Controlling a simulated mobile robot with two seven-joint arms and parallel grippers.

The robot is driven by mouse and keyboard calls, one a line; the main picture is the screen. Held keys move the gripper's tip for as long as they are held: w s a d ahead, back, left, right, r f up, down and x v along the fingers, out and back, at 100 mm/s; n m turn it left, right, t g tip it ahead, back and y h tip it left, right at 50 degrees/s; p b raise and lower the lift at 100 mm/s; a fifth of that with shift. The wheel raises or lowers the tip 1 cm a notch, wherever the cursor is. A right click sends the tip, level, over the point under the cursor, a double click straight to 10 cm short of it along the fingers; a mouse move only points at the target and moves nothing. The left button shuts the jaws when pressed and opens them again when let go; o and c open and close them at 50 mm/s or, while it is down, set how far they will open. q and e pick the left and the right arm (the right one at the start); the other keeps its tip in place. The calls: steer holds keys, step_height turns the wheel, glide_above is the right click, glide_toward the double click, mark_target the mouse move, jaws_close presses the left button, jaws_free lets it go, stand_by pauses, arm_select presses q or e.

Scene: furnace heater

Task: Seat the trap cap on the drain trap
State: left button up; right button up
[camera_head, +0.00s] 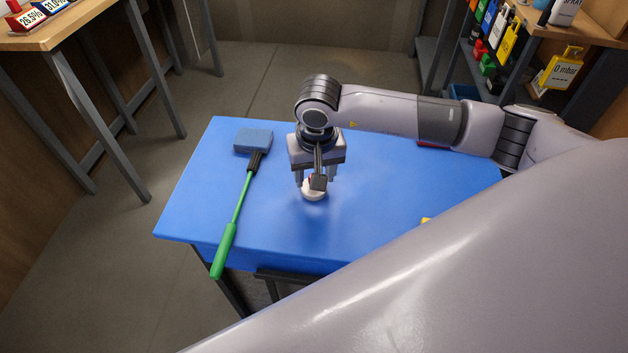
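A small white round part (314,195) with a bit of red on it sits at the middle of the blue table, under my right gripper. It looks like the trap cap or the drain trap, but I cannot tell which. My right gripper (315,181) comes in from the right and points down over it. Its fingers stand apart, to either side of the white part, and I see no clear contact. The gripper and a dark block on it hide the top of the part. My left gripper is not in view.
A blue-grey block (254,140) and a green-handled brush-like tool (232,221) lie on the table's left. A red item (432,144) and a yellow item (426,220) are partly hidden on the right. The blue table (205,190) has clear room around the gripper. Shelves stand at back right.

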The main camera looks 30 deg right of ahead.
steer(key=shift+f, duration=0.55)
steer(key=shift+w, duration=0.1)
jaws_close()
